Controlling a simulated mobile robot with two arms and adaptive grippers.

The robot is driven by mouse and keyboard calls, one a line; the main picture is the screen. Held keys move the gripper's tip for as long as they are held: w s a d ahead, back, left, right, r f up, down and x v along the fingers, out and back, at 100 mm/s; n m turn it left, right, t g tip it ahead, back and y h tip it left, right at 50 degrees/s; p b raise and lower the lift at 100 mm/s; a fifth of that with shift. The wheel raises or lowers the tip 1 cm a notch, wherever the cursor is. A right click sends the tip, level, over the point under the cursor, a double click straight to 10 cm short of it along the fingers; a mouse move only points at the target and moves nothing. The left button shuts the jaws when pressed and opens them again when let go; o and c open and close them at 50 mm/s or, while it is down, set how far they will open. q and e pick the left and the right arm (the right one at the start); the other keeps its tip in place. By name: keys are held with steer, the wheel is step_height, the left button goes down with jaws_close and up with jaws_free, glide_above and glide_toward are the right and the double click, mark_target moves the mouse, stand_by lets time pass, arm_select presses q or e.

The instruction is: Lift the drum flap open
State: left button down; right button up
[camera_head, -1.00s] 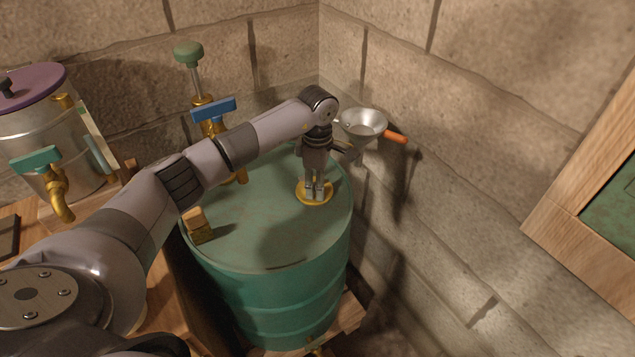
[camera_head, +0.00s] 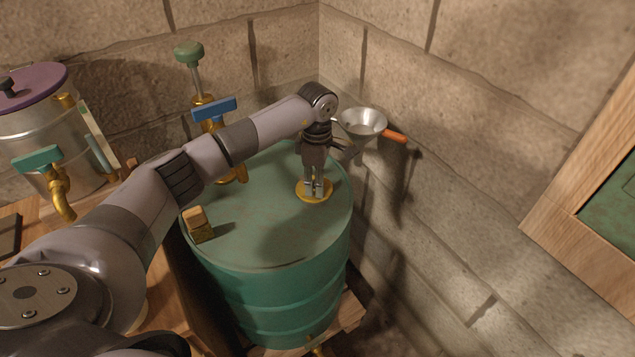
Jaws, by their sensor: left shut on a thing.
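A green drum (camera_head: 265,230) stands in the corner with its flat top showing. A round yellow flap (camera_head: 327,197) lies on the right part of the drum top and looks flat. My left gripper (camera_head: 315,192) points straight down over the flap, with its fingers together on something small at its middle. The fingers hide what they grip, which looks like the flap's handle. My right gripper is not in view.
A wood and yellow block (camera_head: 198,225) sits on the drum's left edge. A brass valve with a blue handle (camera_head: 214,110) and a green-knobbed pump (camera_head: 188,54) rise behind. A metal funnel (camera_head: 362,124) with an orange handle hangs by the right wall. A steel pot (camera_head: 40,125) stands left.

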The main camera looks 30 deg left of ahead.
arm_select(q)
steer(key=c, duration=2.3)
jaws_free()
steer(key=shift+w+a+r, duration=0.4)
steer(key=shift+a+r, duration=0.15)
steer(key=shift+r, duration=0.05)
steer(key=shift+w+a+r, duration=0.35)
steer(key=shift+a+r, duration=0.2)
steer(key=shift+r, duration=0.05)
steer(key=shift+o, duration=1.1)
steer(key=shift+w+a+r, duration=0.3)
steer(key=shift+a+r, duration=0.1)
steer(key=shift+a, duration=0.15)
steer(key=shift+o, duration=0.8)
steer(key=shift+w+a+r+b, duration=0.1)
steer(key=shift+w+a+b, duration=0.2)
steer(key=shift+a, duration=0.25)
steer(key=shift+o, duration=0.4)
steer(key=shift+a, duration=0.1)
steer(key=o, duration=0.8)
steer(key=shift+o, duration=1.4)
steer(key=shift+w+a+f, duration=0.3)
steer(key=shift+a+f, duration=0.05)
steer(key=shift+f, duration=0.2)
steer(key=shift+o, duration=0.9)
steer(key=shift+d+r, duration=0.1)
steer(key=shift+r, duration=0.05)
